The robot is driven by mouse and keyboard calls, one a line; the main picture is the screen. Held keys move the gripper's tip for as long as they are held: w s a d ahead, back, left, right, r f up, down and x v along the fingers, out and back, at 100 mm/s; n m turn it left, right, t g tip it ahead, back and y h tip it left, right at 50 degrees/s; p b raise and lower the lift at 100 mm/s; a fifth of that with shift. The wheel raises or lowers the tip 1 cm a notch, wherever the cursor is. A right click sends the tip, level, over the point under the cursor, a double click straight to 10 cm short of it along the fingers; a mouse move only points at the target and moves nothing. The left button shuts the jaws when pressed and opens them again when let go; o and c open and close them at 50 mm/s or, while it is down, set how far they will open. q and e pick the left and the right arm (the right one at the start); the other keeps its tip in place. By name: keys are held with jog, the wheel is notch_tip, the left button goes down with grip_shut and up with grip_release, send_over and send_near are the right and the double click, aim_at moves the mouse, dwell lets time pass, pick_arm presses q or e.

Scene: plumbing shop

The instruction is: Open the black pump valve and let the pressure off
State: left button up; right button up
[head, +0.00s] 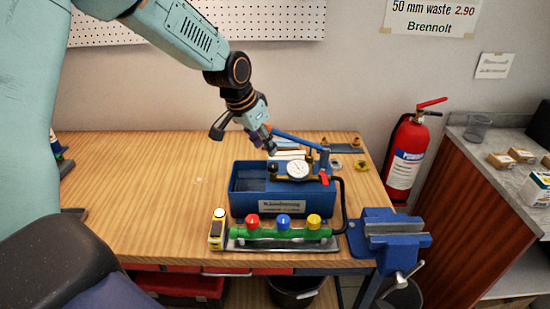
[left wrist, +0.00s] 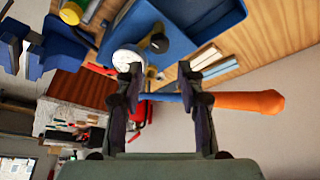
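The blue test pump (head: 240,203) stands on the bench. Its white gauge (head: 298,170) faces up, and it also shows in the left wrist view (left wrist: 127,58). A black valve knob (head: 272,169) sits just left of the gauge; in the left wrist view it is a round black knob (left wrist: 159,43) on a brass-coloured stem. My left gripper (head: 268,143) is above the knob, apart from it. Its fingers (left wrist: 160,72) are spread and empty. The blue pump lever (left wrist: 172,98) with its orange grip (left wrist: 250,101) crosses behind the fingers; contact cannot be told. My right gripper is out of view.
A blue vise (head: 390,236) is at the bench's right corner. The bench left of the pump (head: 150,180) is mostly clear.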

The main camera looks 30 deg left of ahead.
aim_at(273, 165)
pick_arm(q)
jog(key=x, duration=0.7)
jog(key=shift+s+f+b, duration=0.1)
jog(key=shift+f+b, duration=0.15)
jog(key=shift+b, duration=0.15)
jog(key=shift+s+r, duration=0.1)
jog(key=shift+c, duration=0.2)
jog(key=shift+w, duration=0.25)
jog(key=c, duration=0.3)
grip_shut()
